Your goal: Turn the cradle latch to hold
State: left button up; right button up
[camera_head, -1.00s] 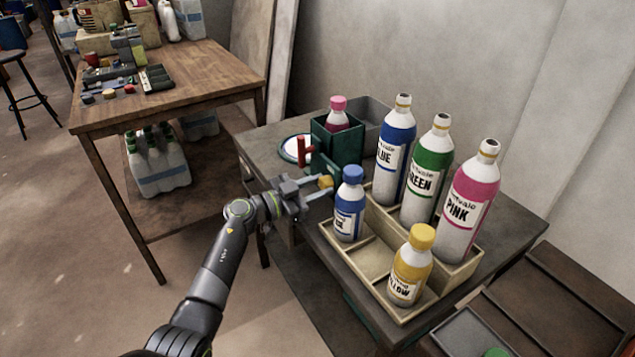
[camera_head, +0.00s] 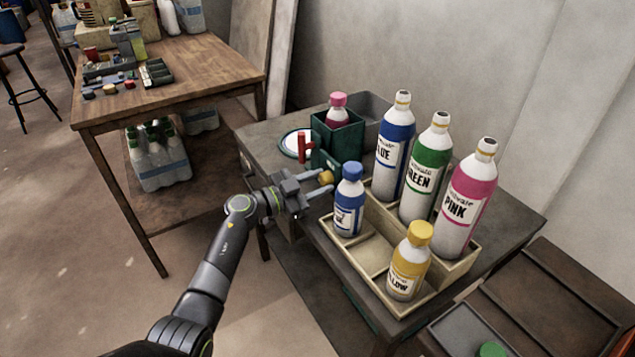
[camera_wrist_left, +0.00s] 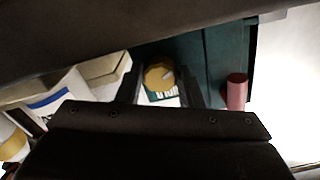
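The green cradle (camera_head: 338,145) stands on the grey bench and holds a pink-capped bottle (camera_head: 338,108). A round yellow knob (camera_head: 326,177), which seems to be the latch, sits low on its near side. In the left wrist view the knob (camera_wrist_left: 157,75) has a pale pointer mark and a partly hidden label under it. My left gripper (camera_head: 321,182) is at the knob, with one finger on each side. The left wrist view shows gaps between the fingers (camera_wrist_left: 160,88) and the knob, so it is open around it. My right gripper is not in view.
A red handle (camera_head: 304,148) stands left of the cradle, beside a round white-topped vessel (camera_head: 292,143). A blue-capped bottle (camera_head: 348,205) stands close right of my left gripper in a wooden tray (camera_head: 446,283) with a yellow-capped bottle (camera_head: 410,265) and taller bottles behind.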

pick_arm(q)
jog(key=o, duration=0.3)
jog(key=shift+o, duration=0.2)
jog(key=shift+s+a, duration=0.15)
jog(key=shift+a, duration=0.05)
jog(key=p+v, duration=0.1)
jog(key=v, duration=0.5)
jog(key=p+v, duration=0.1)
jog(key=v, duration=1)
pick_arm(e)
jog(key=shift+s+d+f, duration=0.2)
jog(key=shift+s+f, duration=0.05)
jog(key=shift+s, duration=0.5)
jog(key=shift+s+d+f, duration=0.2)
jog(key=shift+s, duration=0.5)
pick_arm(q)
jog(key=shift+r, duration=0.1)
